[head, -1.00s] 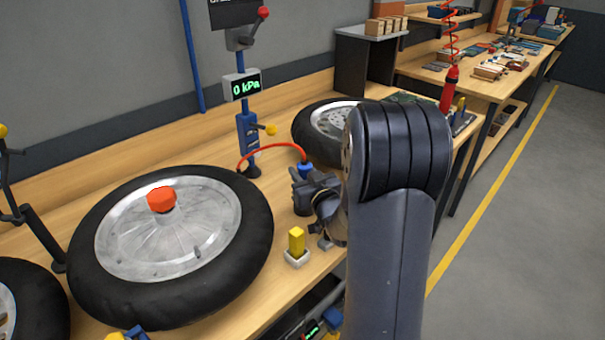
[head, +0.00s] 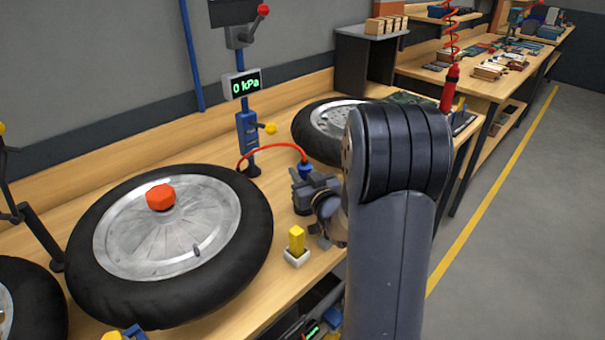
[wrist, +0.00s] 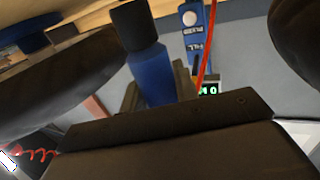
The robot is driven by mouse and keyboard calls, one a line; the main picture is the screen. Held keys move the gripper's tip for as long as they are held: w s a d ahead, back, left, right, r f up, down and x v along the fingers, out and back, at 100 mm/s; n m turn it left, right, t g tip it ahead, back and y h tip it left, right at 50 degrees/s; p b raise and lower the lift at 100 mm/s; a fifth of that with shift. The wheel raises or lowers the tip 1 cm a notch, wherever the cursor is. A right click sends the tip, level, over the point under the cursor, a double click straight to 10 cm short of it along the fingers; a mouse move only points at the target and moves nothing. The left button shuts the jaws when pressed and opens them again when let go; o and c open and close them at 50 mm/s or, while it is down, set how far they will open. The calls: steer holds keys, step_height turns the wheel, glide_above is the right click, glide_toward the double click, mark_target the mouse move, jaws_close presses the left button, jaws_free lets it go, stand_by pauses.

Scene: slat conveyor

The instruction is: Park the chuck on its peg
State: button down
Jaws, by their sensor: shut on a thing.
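The chuck is a blue fitting (head: 305,168) on the end of a red hose (head: 272,147), just left of my arm in the head view. My gripper (head: 303,187) is shut on it above the bench. In the wrist view the chuck's blue body (wrist: 168,75) and black end (wrist: 133,24) stick out between the jaws. The hose (wrist: 208,45) hangs close by. I cannot make out the peg for certain; my arm hides part of the bench.
A large wheel (head: 255,240) lies on the bench (head: 200,325) to the left, another wheel (head: 320,118) behind my gripper. A yellow block (head: 297,237) stands in a white holder near the front edge.

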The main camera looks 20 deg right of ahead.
steer(key=shift+f+b, duration=0.5)
steer(key=c, duration=1)
jaws_free()
steer(key=shift+r, duration=0.15)
steer(key=shift+r+p, duration=3.4)
steer(key=shift+r, duration=2)
steer(key=shift+f, duration=0.1)
steer(key=shift+f+b, duration=2.65)
steer(key=shift+f, duration=1.55)
steer(key=shift+r, duration=0.1)
